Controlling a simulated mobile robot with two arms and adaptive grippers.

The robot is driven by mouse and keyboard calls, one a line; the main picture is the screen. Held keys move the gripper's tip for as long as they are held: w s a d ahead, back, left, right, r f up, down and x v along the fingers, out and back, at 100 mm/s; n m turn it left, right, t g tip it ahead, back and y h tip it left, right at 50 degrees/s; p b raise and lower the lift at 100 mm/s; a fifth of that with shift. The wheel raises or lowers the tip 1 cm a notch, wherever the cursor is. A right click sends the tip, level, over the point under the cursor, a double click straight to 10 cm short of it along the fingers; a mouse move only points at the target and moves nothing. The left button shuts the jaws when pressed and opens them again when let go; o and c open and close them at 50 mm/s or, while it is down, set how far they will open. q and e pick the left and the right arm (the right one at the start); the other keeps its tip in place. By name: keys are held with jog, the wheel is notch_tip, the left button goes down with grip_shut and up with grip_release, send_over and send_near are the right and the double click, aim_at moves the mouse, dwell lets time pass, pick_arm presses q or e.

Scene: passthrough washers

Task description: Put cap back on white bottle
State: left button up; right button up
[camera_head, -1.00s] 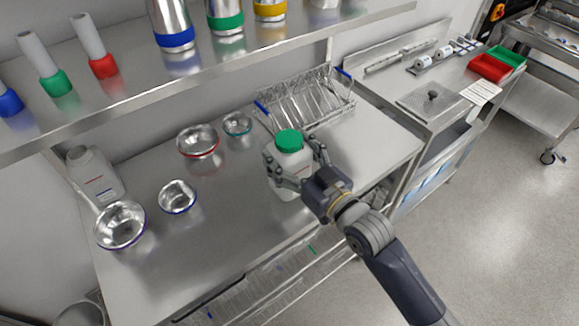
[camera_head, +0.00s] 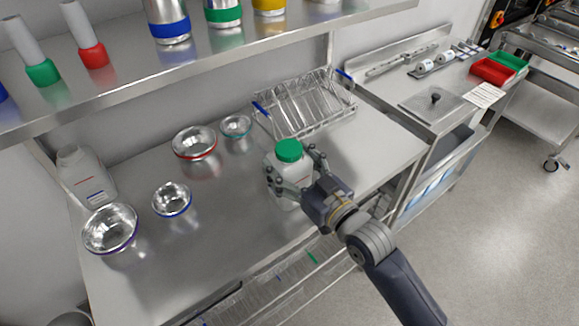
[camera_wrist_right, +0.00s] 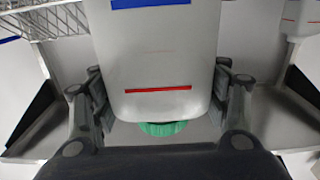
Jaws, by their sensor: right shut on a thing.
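A white bottle (camera_head: 287,171) with a green cap (camera_head: 289,150) on its top stands out over the front right part of the steel table. My right gripper (camera_head: 294,172) is shut around its body, one finger on each side. In the right wrist view the bottle (camera_wrist_right: 160,55) fills the middle between the fingers, with a red line on its face, and the green cap (camera_wrist_right: 163,128) shows at its lower end. I cannot tell whether its base touches the table. A second white bottle (camera_head: 88,180) stands at the far left; no green cap shows on it. My left gripper is not in view.
Several steel bowls stand on the table, including a red-rimmed one (camera_head: 195,143) and a large one (camera_head: 110,229). A wire rack (camera_head: 305,103) is behind the held bottle. A shelf (camera_head: 120,85) with coloured containers overhangs the back. The table's middle is clear.

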jog(key=o, duration=2.1)
jog(key=shift+f, duration=0.1)
jog(key=b+v, duration=0.2)
jog(key=v, duration=1)
jog(key=shift+r, duration=0.25)
